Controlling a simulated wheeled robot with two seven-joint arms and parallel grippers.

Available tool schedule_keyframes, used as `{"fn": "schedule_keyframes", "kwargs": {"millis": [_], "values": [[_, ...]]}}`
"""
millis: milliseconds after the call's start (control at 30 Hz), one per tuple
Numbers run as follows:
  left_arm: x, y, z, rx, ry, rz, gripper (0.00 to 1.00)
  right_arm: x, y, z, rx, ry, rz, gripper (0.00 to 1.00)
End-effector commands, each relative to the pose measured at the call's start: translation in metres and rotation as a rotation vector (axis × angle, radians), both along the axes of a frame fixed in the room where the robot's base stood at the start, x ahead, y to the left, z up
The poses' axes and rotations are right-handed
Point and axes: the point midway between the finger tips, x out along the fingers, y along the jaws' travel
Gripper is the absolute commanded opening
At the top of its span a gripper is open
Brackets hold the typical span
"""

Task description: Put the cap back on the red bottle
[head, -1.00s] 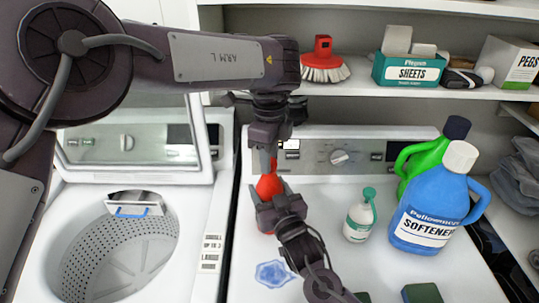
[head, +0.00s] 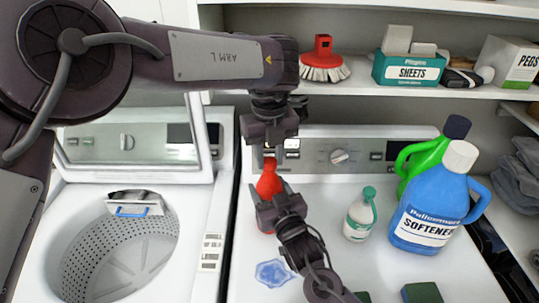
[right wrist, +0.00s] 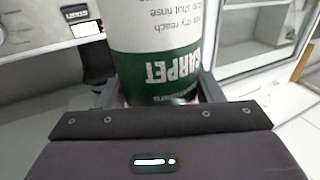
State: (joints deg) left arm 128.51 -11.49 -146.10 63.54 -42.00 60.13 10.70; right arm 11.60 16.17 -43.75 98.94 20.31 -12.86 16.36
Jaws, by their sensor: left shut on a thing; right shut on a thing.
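The red bottle (head: 268,184) stands upright on the white machine top. My right gripper (head: 275,203) is shut around its body from the front. In the right wrist view the bottle's green and white label (right wrist: 160,65) fills the space between the fingers. A small red piece at the bottle's top, which looks like the cap (head: 270,163), is directly under my left gripper (head: 270,149). My left gripper points down and is shut on the cap. The fingers hide part of it, and I cannot tell whether the cap is seated on the neck.
A small white bottle with a green top (head: 360,215), a blue softener jug (head: 425,215) and a green jug (head: 412,160) stand to the right. A blue puddle (head: 273,273) lies in front. An open washer (head: 75,215) is at left. A shelf (head: 365,98) runs behind.

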Motion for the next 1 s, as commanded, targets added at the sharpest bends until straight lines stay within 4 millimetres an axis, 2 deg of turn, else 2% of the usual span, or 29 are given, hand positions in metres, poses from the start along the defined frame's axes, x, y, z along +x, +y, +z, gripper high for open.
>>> {"fn": "schedule_keyframes", "kwargs": {"millis": [100, 133, 300, 567, 833, 1000], "values": [[0.0, 0.0, 0.0, 0.0, -0.002, 0.002, 0.02, 0.0, 0.001, 0.0, 0.0, -0.001, 0.002, 0.0], [0.001, 0.0, 0.0, 0.0, -0.002, 0.002, 0.32, 0.0, 0.001, 0.0, 0.0, -0.001, 0.002, 0.0], [0.0, 0.0, 0.0, -0.001, -0.001, 0.003, 0.51, 0.0, 0.001, 0.0, 0.0, -0.001, 0.001, 0.0], [0.0, 0.0, 0.002, -0.001, -0.001, 0.004, 0.51, 0.0, 0.0, 0.0, 0.001, -0.001, 0.001, 0.0], [0.001, 0.0, 0.034, 0.0, -0.003, 0.004, 0.51, 0.0, 0.0, 0.0, 0.001, -0.001, 0.001, 0.0], [0.0, 0.0, 0.045, 0.0, -0.001, 0.005, 0.51, 0.0, 0.0, 0.0, 0.001, -0.001, 0.001, 0.0]]}}
